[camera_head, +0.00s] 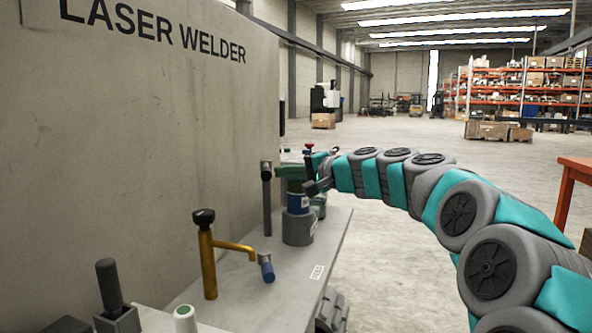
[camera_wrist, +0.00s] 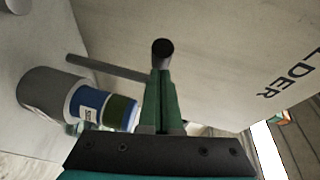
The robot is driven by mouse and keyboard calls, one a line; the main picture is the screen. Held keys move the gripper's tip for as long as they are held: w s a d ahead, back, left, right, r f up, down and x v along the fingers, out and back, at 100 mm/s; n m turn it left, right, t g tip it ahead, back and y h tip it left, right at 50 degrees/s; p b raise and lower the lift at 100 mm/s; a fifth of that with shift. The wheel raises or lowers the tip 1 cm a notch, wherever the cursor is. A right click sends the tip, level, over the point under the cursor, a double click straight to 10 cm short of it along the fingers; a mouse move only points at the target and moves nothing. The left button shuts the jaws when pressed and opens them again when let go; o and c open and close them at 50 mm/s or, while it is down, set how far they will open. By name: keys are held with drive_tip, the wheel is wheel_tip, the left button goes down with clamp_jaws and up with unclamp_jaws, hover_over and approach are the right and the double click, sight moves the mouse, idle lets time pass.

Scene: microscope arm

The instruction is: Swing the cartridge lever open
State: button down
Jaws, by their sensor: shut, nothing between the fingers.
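A cartridge (camera_head: 298,203) with a blue band and green upper part stands upright in a grey round holder (camera_head: 298,229) on the bench. It shows at left in the wrist view (camera_wrist: 88,104). Beside it stands a slim dark post (camera_head: 267,205) with a dark cylindrical cap, apparently the cartridge lever. In the wrist view the cap (camera_wrist: 162,47) lies just beyond my fingertips and the post (camera_wrist: 105,68) runs left. My gripper (camera_head: 288,157) is shut and empty, above the cartridge; its green fingers (camera_wrist: 161,80) are together. Whether they touch the cap is unclear.
A tall grey panel marked LASER WELDER (camera_head: 150,130) rises behind the bench (camera_head: 255,300). A black handle (camera_head: 110,287) stands front left. Open floor lies right.

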sight(267, 173)
drive_tip(key=shift+a, duration=0.15)
drive_tip(key=shift+s+a+m+t+h, duration=0.2)
drive_tip(key=shift+a+m+t+h, duration=0.5)
drive_tip(key=shift+a+h, duration=0.2)
drive_tip(key=shift+s+a+m+t+h, duration=0.2)
drive_tip(key=shift+a+m+t+h, duration=0.4)
drive_tip(key=shift+a+m+h, duration=0.3)
drive_tip(key=shift+a, duration=0.1)
